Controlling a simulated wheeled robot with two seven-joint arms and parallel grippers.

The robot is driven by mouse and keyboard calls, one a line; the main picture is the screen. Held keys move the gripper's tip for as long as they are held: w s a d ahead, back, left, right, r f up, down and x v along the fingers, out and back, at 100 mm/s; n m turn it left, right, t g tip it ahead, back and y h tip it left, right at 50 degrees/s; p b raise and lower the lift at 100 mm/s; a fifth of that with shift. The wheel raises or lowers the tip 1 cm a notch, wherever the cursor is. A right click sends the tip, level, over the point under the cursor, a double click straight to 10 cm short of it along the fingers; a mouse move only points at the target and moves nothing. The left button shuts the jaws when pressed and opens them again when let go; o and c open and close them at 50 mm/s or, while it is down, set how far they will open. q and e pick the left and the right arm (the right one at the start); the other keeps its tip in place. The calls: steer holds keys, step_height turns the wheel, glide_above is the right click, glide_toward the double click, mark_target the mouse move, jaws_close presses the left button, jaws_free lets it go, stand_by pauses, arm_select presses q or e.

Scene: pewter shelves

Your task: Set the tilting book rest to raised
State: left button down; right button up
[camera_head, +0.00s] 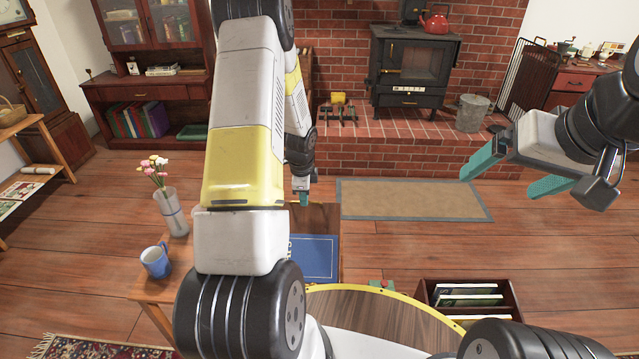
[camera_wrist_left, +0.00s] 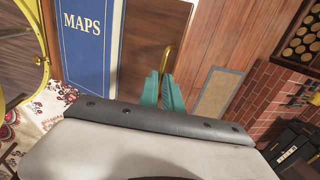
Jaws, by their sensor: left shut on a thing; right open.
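The book rest is a brown wooden board (camera_head: 324,215), partly hidden behind my left arm in the head view; the board also shows in the left wrist view (camera_wrist_left: 145,38). A blue book (camera_head: 312,258) lies on it, and its cover reads MAPS in the left wrist view (camera_wrist_left: 85,55). My left gripper (camera_head: 303,198) is at the board's far edge. In the left wrist view, its teal fingers (camera_wrist_left: 163,88) are shut on a brass handle (camera_wrist_left: 167,57) beside the board. I cannot tell the board's exact tilt. My right gripper (camera_head: 499,184) is open and empty, up at the right.
A small wooden table with a blue mug (camera_head: 156,261) and a flower vase (camera_head: 173,212) stands left of my arm. A crate of books (camera_head: 421,290) is at the front right. A mat (camera_head: 410,199) lies before the brick hearth. Open floor lies between.

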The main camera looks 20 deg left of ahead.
arm_select(q)
steer(key=shift+s+d+r, duration=0.15)
steer(key=shift+s, duration=0.35)
steer(key=shift+s+d+r, duration=0.15)
steer(key=shift+s, duration=0.45)
steer(key=c, duration=1.5)
jaws_free()
steer(key=shift+r, duration=0.2)
steer(key=shift+w, duration=0.2)
steer(key=r, duration=0.2)
steer(key=s+r, duration=0.1)
steer(key=r, duration=0.4)
steer(key=shift+s+d+r, duration=0.15)
steer(key=shift+s+r, duration=0.1)
steer(key=shift+r, duration=0.05)
